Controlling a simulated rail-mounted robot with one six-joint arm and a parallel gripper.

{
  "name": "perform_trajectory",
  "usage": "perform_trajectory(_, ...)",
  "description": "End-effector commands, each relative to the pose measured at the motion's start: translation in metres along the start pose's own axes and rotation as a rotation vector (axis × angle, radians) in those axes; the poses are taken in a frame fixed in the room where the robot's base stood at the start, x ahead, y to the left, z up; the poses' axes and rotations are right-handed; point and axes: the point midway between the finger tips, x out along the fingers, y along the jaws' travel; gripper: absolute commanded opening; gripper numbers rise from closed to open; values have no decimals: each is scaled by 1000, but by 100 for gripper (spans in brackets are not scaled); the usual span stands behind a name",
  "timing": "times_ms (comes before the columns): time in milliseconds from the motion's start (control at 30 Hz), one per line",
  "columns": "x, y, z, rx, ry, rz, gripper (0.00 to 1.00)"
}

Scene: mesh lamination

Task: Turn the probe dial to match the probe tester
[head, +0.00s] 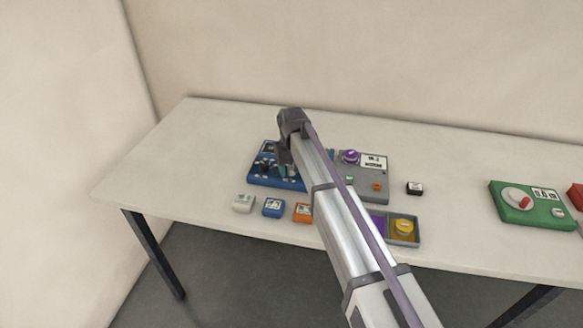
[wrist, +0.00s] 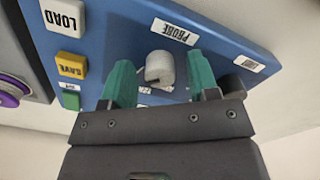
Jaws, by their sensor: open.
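The probe dial (wrist: 160,69) is a light grey knob on the blue panel (wrist: 110,30), just below a white PROBE label (wrist: 175,31) in the wrist view. My gripper (wrist: 160,58) is open, with one teal finger on each side of the dial and a visible gap to both. The dial's lower part and the markings beneath it are partly hidden by my gripper. In the head view my gripper (head: 287,168) is over the blue device (head: 262,178), and my arm hides its right side. I cannot tell which thing is the probe tester.
LOAD (wrist: 63,16), yellow SAVE (wrist: 71,65) and green buttons sit left of the dial. A grey device (head: 372,190) with a purple knob stands close by. Small blocks (head: 273,207) and a tray (head: 417,240) lie in front. A green device (head: 525,205) is farther right.

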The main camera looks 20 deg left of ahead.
Motion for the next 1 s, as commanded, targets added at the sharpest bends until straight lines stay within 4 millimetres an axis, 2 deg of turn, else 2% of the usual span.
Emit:
perform_trajectory(133, -3, 0, 0, 0, 0, 0, 55)
perform_trajectory(267, -19, 0, 0, 0, 0, 0, 55)
perform_trajectory(500, -78, 0, 0, 0, 0, 0, 55)
perform_trajectory(633, -104, 0, 0, 0, 0, 0, 55)
perform_trajectory(733, -111, 0, 0, 0, 0, 0, 55)
perform_trajectory(1000, -108, 0, 0, 0, 0, 0, 55)
